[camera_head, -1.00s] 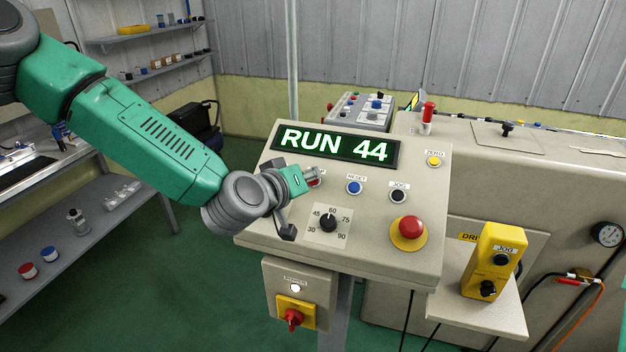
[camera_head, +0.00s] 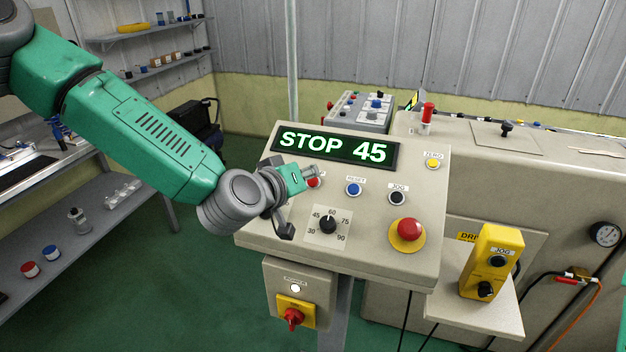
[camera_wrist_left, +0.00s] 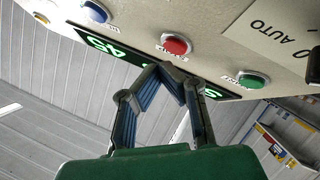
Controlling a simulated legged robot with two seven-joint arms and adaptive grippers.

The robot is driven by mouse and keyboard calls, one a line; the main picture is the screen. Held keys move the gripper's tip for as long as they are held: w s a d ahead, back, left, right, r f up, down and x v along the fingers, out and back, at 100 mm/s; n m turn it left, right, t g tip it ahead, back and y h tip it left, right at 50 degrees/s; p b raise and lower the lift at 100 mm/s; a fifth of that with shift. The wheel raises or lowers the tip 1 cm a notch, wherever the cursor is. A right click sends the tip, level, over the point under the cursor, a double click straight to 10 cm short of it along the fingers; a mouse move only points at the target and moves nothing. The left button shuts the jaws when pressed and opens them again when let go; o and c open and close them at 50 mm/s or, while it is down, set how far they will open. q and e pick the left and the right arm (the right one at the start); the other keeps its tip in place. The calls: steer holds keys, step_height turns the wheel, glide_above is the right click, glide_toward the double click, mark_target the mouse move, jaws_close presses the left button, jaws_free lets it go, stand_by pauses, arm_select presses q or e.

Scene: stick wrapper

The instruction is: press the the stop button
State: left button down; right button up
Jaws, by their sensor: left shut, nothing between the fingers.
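The red stop button (camera_head: 313,183) is in the button row on the sloped beige control panel (camera_head: 280,225), partly hidden by my left gripper (camera_head: 306,180) in the head view. In the left wrist view, the red button (camera_wrist_left: 176,45) shows whole, just beyond my left gripper's fingertips (camera_wrist_left: 172,72). The fingers are shut and empty, and close to the button. I cannot tell for sure whether they touch it. The display (camera_head: 335,146) above the row reads "STOP 45" in green. My right gripper is not in view.
A blue reset button (camera_head: 353,189) and a black jog button (camera_head: 397,198) sit right of the red one. A dial (camera_head: 328,224) and a red mushroom button (camera_head: 410,229) are below. A green button (camera_wrist_left: 253,79) shows in the left wrist view.

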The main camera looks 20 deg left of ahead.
arm_select(q)
steer(key=s+r+p, duration=0.1)
steer(key=r, duration=0.1)
steer(key=s+r+p, duration=0.1)
steer(key=r+p, duration=0.1)
steer(key=shift+s+r, duration=0.15)
steer(key=shift+s, duration=0.05)
stand_by(0.3)
